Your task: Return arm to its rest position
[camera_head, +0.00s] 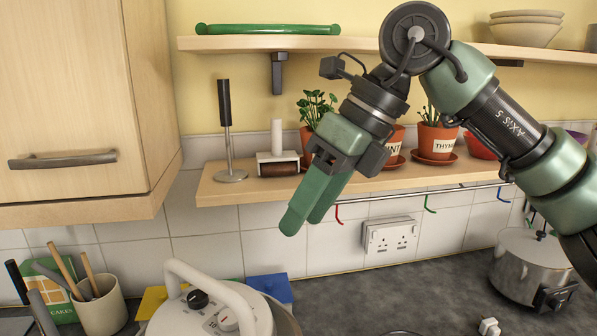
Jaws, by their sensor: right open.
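My right arm (510,130) comes in from the right and reaches over the worktop. My right gripper (306,219) points down and to the left in front of the lower shelf. Its two green fingers are apart, with nothing seen between them. It hides part of the lower shelf and some of the plant pots behind it. My left gripper is not in view.
A wooden cupboard (70,90) hangs at left. A white appliance (210,312), a utensil pot (101,308) and a steel cooker (538,262) stand on the dark worktop (400,295).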

